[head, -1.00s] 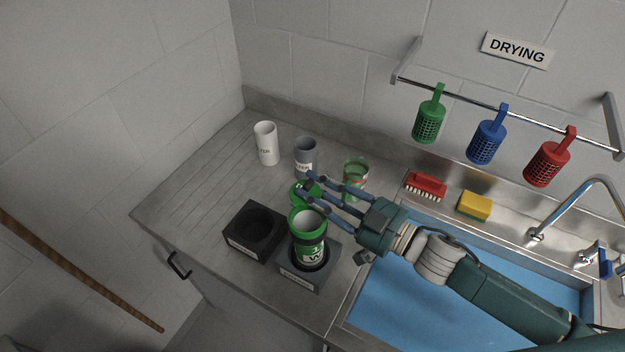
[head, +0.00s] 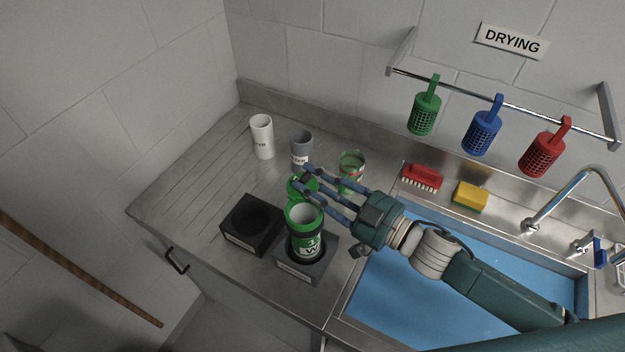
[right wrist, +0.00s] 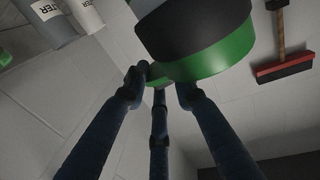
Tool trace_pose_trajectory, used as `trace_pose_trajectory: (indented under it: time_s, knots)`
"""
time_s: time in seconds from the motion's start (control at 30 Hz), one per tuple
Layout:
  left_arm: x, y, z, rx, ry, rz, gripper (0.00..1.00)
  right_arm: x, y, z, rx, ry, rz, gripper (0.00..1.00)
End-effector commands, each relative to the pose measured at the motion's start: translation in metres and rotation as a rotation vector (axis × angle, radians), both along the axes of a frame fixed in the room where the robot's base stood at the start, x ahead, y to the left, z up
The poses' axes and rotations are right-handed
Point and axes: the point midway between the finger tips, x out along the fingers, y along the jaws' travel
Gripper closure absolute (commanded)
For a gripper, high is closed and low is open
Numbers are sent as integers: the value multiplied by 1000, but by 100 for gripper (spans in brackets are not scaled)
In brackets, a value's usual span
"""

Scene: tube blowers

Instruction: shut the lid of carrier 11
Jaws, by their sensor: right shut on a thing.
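Carrier 11 (head: 305,243) is a green and black canister with a white label, only partly readable. It stands upright in a dark square holder (head: 297,268), its mouth open upward. Its green lid (head: 300,194) stands open at the rim's far side, partly hidden by fingers. My right gripper (head: 305,178) reaches in from the right with its blue fingers shut on the lid. In the right wrist view, the carrier's black and green body (right wrist: 200,45) fills the top, just beyond the fingertips (right wrist: 160,82). My left gripper is not in view.
An empty black holder (head: 248,238) is left of the carrier.

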Motion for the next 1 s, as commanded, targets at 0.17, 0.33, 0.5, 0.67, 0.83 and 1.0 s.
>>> trace_pose_trajectory:
  time_s: [0.17, 0.33, 0.5, 0.67, 0.83, 1.0]
  knots:
    - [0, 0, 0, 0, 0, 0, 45, 0, 0, 1, 1, -1, 1, 100]
    - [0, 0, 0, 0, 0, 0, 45, 0, 0, 1, 1, -1, 1, 100]
    - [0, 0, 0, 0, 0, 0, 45, 0, 0, 1, 1, -1, 1, 58]
    - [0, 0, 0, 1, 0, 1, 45, 0, 0, 0, 1, 0, 1, 58]
    - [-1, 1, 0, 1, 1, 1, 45, -6, -7, -1, 0, 3, -1, 58]
    - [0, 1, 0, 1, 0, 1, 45, -27, -29, -3, -2, 6, 0, 58]
